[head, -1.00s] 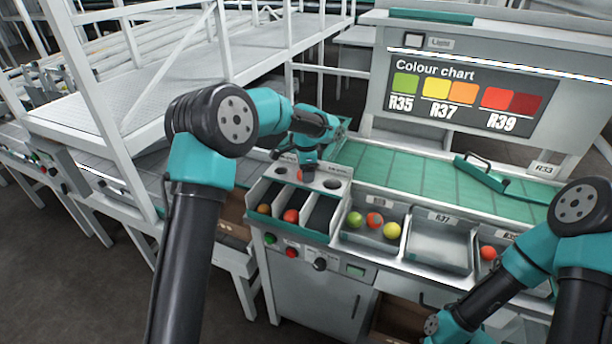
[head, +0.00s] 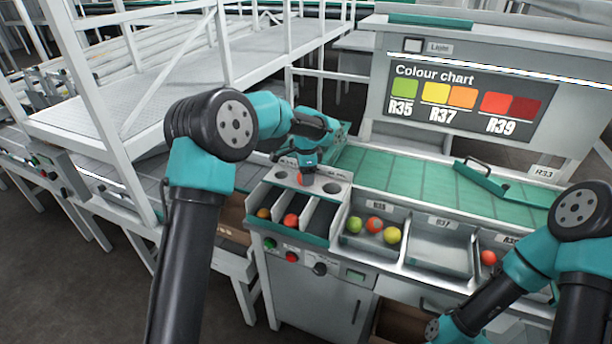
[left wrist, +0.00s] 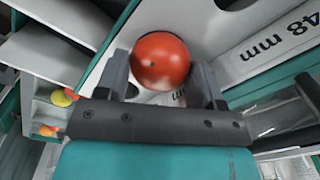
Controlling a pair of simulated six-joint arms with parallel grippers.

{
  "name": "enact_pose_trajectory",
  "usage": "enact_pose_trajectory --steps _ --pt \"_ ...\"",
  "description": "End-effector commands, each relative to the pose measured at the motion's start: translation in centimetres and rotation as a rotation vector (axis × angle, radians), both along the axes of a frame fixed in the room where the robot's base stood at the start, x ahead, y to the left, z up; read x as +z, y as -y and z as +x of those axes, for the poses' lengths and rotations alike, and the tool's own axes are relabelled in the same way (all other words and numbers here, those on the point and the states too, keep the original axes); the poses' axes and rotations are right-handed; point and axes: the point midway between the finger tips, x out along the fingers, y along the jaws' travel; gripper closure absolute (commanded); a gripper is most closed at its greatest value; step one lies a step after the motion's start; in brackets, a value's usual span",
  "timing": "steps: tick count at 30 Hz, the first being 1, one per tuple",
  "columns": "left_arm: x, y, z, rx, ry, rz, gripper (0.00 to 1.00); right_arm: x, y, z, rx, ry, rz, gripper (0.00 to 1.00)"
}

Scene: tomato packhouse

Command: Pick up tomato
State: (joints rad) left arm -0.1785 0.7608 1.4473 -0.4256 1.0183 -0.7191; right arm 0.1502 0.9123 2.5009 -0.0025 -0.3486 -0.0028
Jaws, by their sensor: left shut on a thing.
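A red tomato (head: 306,180) is held by my left gripper (head: 304,172) at the row of holes in the grey sizing plate (head: 345,178). It seems to be over or in the middle hole; I cannot tell how far down it sits. In the left wrist view the tomato (left wrist: 160,60) is between the two fingers (left wrist: 163,82), which are shut on it, beside a "48 mm" label. My right arm shows at the right, but its gripper is out of the picture.
Below the plate are sloped lanes with an orange tomato (head: 263,213) and a red one (head: 291,220); the right lane looks empty. Beside them, one tray (head: 362,246) holds green, red and yellow tomatoes. The R37 tray (head: 440,255) is empty. A red tomato (head: 488,258) lies further right.

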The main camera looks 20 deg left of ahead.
Motion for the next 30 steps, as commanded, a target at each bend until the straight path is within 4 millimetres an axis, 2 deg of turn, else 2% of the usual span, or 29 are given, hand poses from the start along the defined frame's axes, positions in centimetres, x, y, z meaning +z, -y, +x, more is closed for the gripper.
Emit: enact_pose_trajectory --steps 9,17,23,30 --pt "3.2 0.0 0.0 0.000 0.004 0.001 0.49 0.0 0.0 0.0 0.000 0.000 0.000 1.00" --pt "3.2 0.7 -2.7 -0.001 0.002 0.001 0.49 0.0 0.0 0.0 0.000 0.000 0.000 1.00" --pt "3.6 1.8 -6.3 -0.003 0.001 0.002 0.49 0.0 0.0 0.0 0.000 0.000 0.000 1.00" --pt "4.1 3.3 -11.5 -0.002 0.000 0.001 0.49 0.0 0.0 0.0 0.000 0.000 0.000 1.00"
